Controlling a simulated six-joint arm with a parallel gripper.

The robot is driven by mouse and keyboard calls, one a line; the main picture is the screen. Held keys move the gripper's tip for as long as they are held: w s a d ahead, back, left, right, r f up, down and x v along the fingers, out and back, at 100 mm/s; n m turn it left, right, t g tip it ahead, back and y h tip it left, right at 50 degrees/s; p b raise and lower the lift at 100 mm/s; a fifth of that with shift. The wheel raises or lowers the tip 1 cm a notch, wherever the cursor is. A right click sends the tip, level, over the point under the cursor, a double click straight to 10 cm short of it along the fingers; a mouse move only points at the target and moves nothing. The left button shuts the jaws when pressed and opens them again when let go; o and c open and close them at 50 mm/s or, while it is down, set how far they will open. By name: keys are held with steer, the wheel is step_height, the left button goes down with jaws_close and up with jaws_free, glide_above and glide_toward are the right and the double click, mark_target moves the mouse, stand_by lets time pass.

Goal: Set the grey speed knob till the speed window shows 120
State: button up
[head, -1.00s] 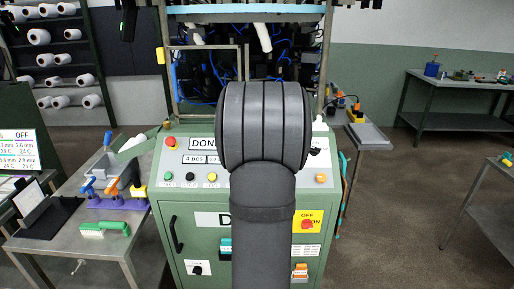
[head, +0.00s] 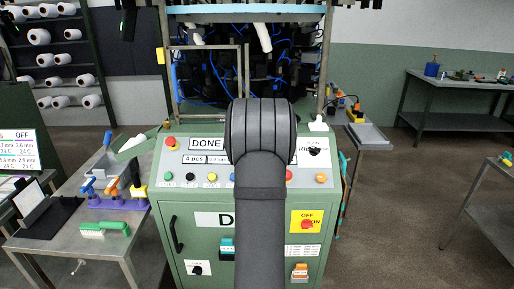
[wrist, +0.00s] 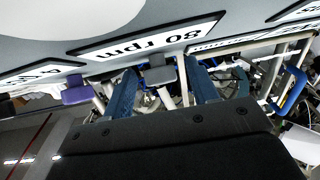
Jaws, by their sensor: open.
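In the wrist view the grey speed knob (wrist: 158,72) stands out from the panel, seen from the side. The speed window (wrist: 150,38) beside it appears upside down and reads 80 rpm. My gripper (wrist: 160,66) is open, with one blue-grey finger on each side of the grey knob. Gaps seem to show between the knob and both fingers. In the head view my arm covers the middle of the panel, hiding the grey knob, the speed window and my gripper's fingers.
A purple knob (wrist: 80,95) stands left of the gripper in the wrist view. The green machine's panel (head: 160,196) carries several coloured buttons and a black knob (head: 315,151) at right. A table (head: 62,240) with tools stands left.

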steer(key=c, duration=1)
steer(key=shift+n+y, duration=0.3)
steer(key=shift+d+n+g+y, duration=0.15)
steer(key=shift+n+g+y, duration=0.05)
steer(key=shift+n+y, duration=0.65)
steer(key=shift+d+n+g+y, duration=0.2)
steer(key=shift+n+y, duration=0.45)
steer(key=shift+n, duration=0.3)
steer(key=shift+w+n+g+y, duration=0.1)
steer(key=shift+n+g+y, duration=0.7)
steer(key=shift+n+y, duration=0.65)
steer(key=shift+r+n, duration=0.1)
steer(key=shift+n, duration=0.45)
